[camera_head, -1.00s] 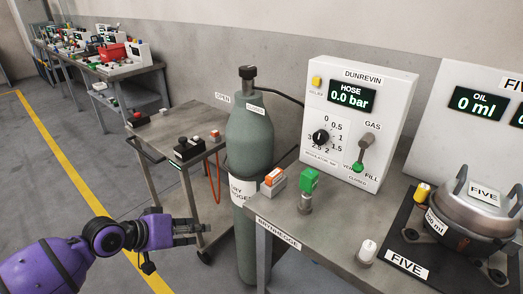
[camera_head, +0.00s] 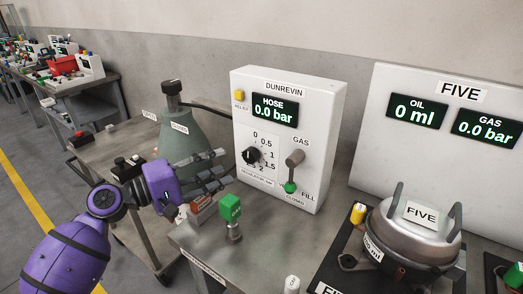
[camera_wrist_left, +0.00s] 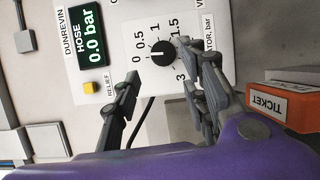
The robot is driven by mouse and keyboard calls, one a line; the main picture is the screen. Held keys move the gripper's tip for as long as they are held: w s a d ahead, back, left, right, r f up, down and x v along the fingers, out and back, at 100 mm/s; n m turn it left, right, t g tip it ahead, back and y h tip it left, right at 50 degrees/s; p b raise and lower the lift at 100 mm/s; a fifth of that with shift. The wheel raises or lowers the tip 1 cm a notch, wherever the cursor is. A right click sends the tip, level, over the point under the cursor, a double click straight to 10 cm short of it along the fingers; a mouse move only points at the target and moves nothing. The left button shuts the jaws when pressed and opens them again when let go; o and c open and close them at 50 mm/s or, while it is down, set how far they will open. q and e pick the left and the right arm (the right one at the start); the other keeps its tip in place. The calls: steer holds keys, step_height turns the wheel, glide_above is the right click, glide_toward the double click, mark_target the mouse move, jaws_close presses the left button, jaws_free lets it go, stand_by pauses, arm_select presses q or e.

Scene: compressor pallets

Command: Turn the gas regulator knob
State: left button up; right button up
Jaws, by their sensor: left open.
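The black regulator knob (camera_head: 251,155) sits on the white DUNREVIN panel (camera_head: 325,130), inside a dial marked from 0 to 3. It also shows in the left wrist view (camera_wrist_left: 161,53), where its white mark points toward the 0 side. The HOSE display (camera_head: 274,109) reads 0.0 bar. My left gripper (camera_head: 224,169) is open and empty, just left of the knob in the head view. In the left wrist view its fingers (camera_wrist_left: 160,66) are spread on either side of the knob. I see no clear contact. My right gripper is out of view.
A GAS lever (camera_head: 294,160) with a green tip is right of the dial. A green-topped fitting (camera_head: 231,208) and an orange TICKET box (camera_wrist_left: 280,103) stand near my gripper. The gas cylinder (camera_head: 187,140) is behind it. A lidded pot (camera_head: 413,225) stands at right.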

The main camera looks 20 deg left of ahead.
mark_target(246, 154)
arm_select(q)
steer(key=p+x, duration=0.1)
steer(key=x, duration=0.6)
steer(key=shift+w+d, duration=0.2)
steer(key=shift+c, duration=0.5)
steer(key=shift+r, duration=0.2)
steer(key=c, duration=0.9)
